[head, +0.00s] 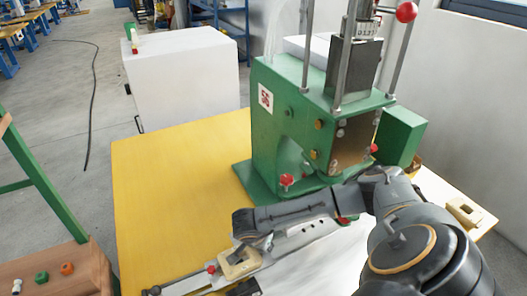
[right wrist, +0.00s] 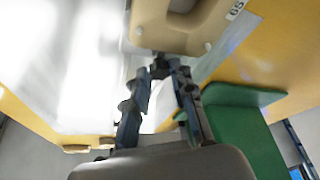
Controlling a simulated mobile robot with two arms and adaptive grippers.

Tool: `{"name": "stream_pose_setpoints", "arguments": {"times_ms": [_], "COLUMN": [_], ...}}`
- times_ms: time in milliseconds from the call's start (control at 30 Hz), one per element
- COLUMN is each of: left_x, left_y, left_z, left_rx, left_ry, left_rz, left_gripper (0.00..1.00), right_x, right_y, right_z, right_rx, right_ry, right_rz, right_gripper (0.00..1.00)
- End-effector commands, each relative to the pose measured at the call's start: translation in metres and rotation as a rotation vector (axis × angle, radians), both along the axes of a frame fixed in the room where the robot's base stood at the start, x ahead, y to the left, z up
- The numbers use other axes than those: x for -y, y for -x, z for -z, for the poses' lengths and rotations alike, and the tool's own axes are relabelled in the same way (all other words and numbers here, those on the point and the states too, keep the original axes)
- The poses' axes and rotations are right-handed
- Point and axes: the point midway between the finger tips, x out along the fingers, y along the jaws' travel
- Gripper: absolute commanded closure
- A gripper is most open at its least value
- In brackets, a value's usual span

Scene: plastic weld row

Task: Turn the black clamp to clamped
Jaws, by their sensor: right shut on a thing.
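The black clamp (right wrist: 160,68) shows as a small dark piece beside a beige block (right wrist: 185,25) in the right wrist view. My right gripper (right wrist: 161,74) is shut on it, its fingertips closing in on the dark piece. In the head view my right gripper (head: 241,246) reaches down at the beige block (head: 239,264), on the metal rail at the table's front. The gripper hides most of the clamp there, and its turn position cannot be told. My left gripper is not in view.
A green press (head: 275,125) with red knobs stands on the yellow table (head: 165,190) behind the rail. A red-tipped lever (head: 211,269) is left of the block. A wooden box (head: 65,280) with coloured nuts is at lower left. The table's left part is clear.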

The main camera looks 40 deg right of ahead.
Motion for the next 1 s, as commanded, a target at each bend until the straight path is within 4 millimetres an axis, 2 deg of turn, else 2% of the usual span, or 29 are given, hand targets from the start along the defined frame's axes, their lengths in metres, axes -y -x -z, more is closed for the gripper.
{"name": "stream_pose_setpoints", "arguments": {"times_ms": [33, 67, 100, 400, 533, 1000], "left_x": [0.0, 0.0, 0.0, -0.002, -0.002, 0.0], "left_y": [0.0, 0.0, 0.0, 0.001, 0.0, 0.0], "left_z": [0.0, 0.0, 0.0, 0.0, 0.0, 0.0], "left_rx": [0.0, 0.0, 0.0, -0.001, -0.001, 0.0], "left_ry": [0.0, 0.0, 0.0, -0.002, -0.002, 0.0], "left_rz": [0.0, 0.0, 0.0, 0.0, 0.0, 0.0], "left_gripper": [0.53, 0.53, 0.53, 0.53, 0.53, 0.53], "right_x": [-0.001, -0.001, -0.001, 0.0, -0.004, -0.037], "right_y": [0.0, 0.0, 0.0, 0.0, 0.0, 0.01], "right_z": [0.0, 0.0, 0.0, -0.001, -0.009, -0.093], "right_rx": [0.0, 0.0, 0.0, 0.0, 0.002, 0.004], "right_ry": [-0.001, -0.001, -0.001, 0.0, -0.002, -0.001], "right_rz": [-0.001, -0.001, -0.001, 0.0, -0.001, -0.002], "right_gripper": [1.0, 0.74, 0.66, 0.66, 0.66, 0.66]}}
